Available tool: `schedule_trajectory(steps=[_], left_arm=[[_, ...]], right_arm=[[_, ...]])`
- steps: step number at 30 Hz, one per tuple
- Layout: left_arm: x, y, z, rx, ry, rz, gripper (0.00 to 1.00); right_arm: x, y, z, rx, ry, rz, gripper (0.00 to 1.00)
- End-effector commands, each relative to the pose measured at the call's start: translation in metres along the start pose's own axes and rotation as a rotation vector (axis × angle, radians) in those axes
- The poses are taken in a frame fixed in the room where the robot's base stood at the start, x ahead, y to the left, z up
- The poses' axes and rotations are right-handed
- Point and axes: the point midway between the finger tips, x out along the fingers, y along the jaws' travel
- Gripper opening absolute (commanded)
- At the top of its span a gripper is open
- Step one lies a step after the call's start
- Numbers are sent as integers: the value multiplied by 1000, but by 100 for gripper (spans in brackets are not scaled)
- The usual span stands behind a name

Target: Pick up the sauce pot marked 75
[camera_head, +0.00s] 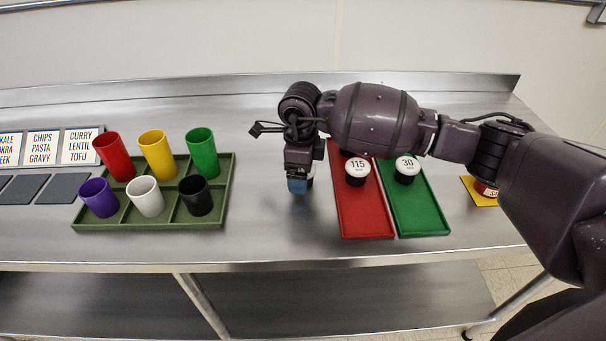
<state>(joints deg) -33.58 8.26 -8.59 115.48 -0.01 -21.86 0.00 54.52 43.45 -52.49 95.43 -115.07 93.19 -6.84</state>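No lid reading 75 is legible. My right gripper (297,186) points down over the steel counter, just left of the red tray (367,222). Its blue-tipped end hides most of whatever is behind it. A small pale edge shows beside it, perhaps part of a pot; I cannot tell whether the fingers are open or shut on it. A pot marked 115 (357,169) stands on the red tray. A pot marked 30 (406,167) stands on the green tray (421,218). Another pot (485,189), its mark unreadable, is partly hidden by my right arm. My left gripper is out of view.
A dark green compartment tray (150,225) holds several coloured cups on the left. Signs (42,147) and dark tiles (62,188) are at the far left. A yellow tray (478,200) lies at the right. Counter between the cup tray and red tray is mostly clear.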

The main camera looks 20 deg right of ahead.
Motion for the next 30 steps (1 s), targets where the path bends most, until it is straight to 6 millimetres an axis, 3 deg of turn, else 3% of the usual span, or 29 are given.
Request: schedule_trajectory(steps=[4,15,23,30], left_arm=[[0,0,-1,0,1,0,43],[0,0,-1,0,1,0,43],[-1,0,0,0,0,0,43],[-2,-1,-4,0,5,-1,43]], right_arm=[[-1,0,0,0,0,-1,88],[-1,0,0,-1,0,0,34],[-3,0,0,-1,-1,-1,34],[-34,0,0,-3,-3,-5,34]])
